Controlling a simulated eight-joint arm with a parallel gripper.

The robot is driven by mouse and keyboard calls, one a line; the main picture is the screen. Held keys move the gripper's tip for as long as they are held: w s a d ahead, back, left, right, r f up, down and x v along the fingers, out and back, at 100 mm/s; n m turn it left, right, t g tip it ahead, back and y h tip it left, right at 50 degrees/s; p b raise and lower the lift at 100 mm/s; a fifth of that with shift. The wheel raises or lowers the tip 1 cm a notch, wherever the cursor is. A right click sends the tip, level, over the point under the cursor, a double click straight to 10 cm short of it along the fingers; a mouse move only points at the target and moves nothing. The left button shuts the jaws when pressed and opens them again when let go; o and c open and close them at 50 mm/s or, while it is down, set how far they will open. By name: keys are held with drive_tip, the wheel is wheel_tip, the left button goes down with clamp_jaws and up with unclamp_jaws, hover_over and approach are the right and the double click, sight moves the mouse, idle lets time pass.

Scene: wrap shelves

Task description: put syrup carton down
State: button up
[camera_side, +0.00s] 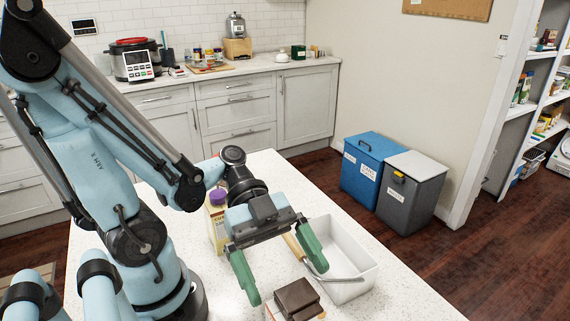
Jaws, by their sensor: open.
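A pale yellow carton (216,230) with a purple cap stands upright on the white speckled counter (400,298). It looks like the syrup carton, but its label is too small and too covered to read in full. My gripper (285,281) has two green fingers spread wide apart, with nothing held between them. It is in front of and to the right of the carton in the picture. My wrist hides part of the carton's right side.
A dark brown block (298,298) sits on a pale item below the fingers. The counter's right front is clear. Blue (365,170) and grey (410,190) floor bins stand beyond.

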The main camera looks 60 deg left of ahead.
sight(294, 290)
drive_tip(key=shift+a+r, duration=0.2)
drive_tip(key=shift+a, duration=0.3)
drive_tip(key=shift+a+r+y, duration=0.3)
drive_tip(key=shift+a+r, duration=0.2)
drive_tip(key=shift+a, duration=0.15)
drive_tip(key=shift+x, duration=3.65)
clamp_jaws()
